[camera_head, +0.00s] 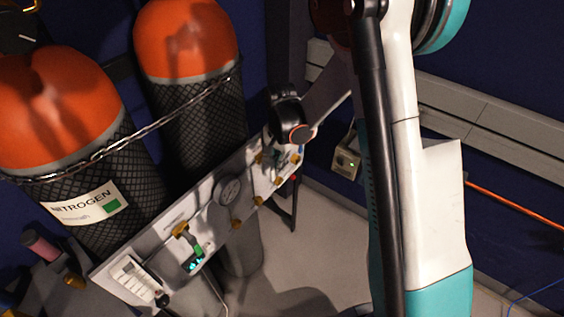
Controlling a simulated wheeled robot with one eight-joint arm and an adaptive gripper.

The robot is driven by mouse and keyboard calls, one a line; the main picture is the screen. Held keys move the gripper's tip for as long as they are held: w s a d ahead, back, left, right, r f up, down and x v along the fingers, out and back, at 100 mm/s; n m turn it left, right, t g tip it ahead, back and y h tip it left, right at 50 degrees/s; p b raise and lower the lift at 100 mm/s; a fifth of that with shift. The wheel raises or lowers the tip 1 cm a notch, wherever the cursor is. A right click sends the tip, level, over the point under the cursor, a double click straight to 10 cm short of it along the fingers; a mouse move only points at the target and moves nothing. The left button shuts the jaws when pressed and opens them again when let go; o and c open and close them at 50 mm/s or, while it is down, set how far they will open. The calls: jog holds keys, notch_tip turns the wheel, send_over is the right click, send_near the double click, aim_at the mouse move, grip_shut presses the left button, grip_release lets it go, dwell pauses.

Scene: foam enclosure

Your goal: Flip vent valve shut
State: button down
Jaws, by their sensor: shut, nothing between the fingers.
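A light sloped valve panel (205,222) stands in front of two gas cylinders. It carries several brass fittings, a round dark gauge (228,191) and a small lit display (193,264). A green valve handle (198,250) sits by the brass fitting (180,230) at the near left part. Panel labels are too small to read, so I cannot tell which valve is the vent valve. My gripper (271,143) is shut and empty at the panel's far right end. My dark wrist covers much of it and the fittings there. I cannot tell whether it touches a valve.
Two orange-topped cylinders (187,38) in black mesh stand behind the panel, with a chain (150,132) across them. A small beige box (346,160) is on the wall at right. An orange hose (510,199) runs along the right wall. Bare floor (325,240) lies right of the panel.

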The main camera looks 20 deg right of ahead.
jog(key=shift+w+d, duration=0.1)
jog(key=w+d+r+p, duration=0.3)
jog(key=d+r, duration=0.2)
jog(key=r, duration=0.5)
jog(key=shift+w, duration=0.3)
jog(key=s+a+r+n+t, duration=0.25)
jog(key=s+r+n, duration=0.25)
jog(key=s+r, duration=0.85)
jog(key=s+r+n+t, duration=0.3)
jog(key=s+n+t, duration=0.2)
jog(key=s, duration=0.7)
jog(key=shift+s+r+n, duration=0.15)
jog(key=shift+s+n, duration=0.05)
jog(key=shift+n, duration=0.2)
